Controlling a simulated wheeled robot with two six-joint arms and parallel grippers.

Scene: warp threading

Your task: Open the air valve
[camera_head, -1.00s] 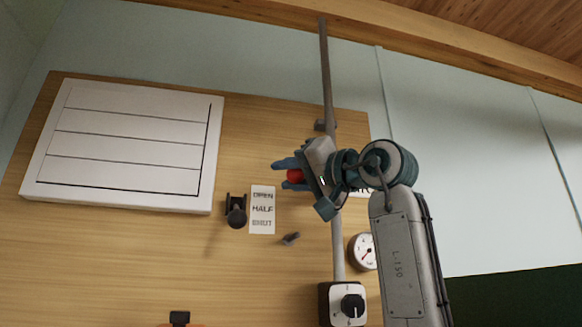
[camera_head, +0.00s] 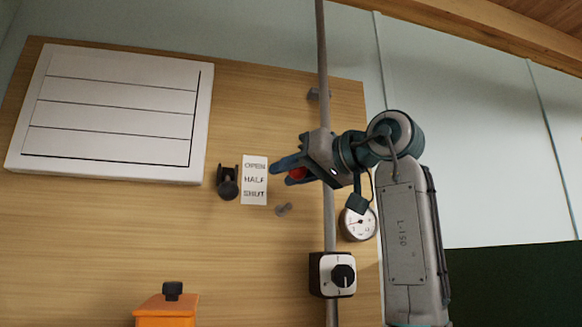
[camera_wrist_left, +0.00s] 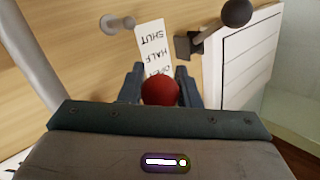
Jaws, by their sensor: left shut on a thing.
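My left gripper (camera_head: 284,172) is in front of the wooden panel, pointing left, with its fingers around a red ball knob (camera_head: 297,173). In the left wrist view the red knob (camera_wrist_left: 160,90) sits between the two blue fingers. The knob's stem, if any, is hidden by the gripper. A white label (camera_head: 255,180) reads OPEN, HALF, SHUT from top to bottom, just left of the fingertips. In the head view the knob is roughly level with the words OPEN and HALF. A small grey peg (camera_head: 284,209) sticks out below the fingers. My right gripper is not in view.
A black bracket (camera_head: 228,184) juts out left of the label. A vertical grey pipe (camera_head: 323,70) runs behind the gripper. A round gauge (camera_head: 358,224) and a box with a black dial (camera_head: 333,275) are below. A white slatted panel (camera_head: 112,112) is at upper left.

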